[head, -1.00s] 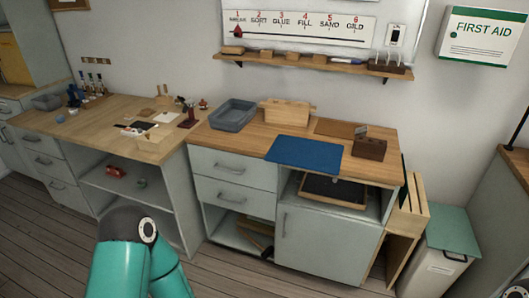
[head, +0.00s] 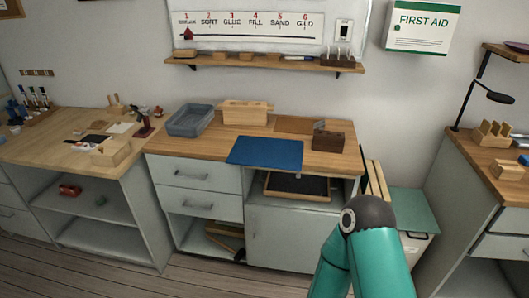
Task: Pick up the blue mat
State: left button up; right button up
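The blue mat (head: 265,153) lies flat on the wooden worktop of the middle cabinet, at its front edge. Its front part appears to reach or slightly overhang that edge. A teal arm link of mine shows at the lower right, in front of the cabinet and apart from the mat. Neither of my grippers is in view.
Behind the mat stand a grey tub (head: 190,120), a wooden holder (head: 245,112) and a brown board (head: 294,125). A dark wooden block (head: 328,141) stands to its right. A dark tray (head: 297,186) sits in the open bay below. A wall shelf (head: 265,64) hangs above.

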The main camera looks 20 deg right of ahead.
aim_at(283, 154)
jog(key=u, duration=0.1)
jog(key=i, duration=1)
jog(key=z, duration=0.1)
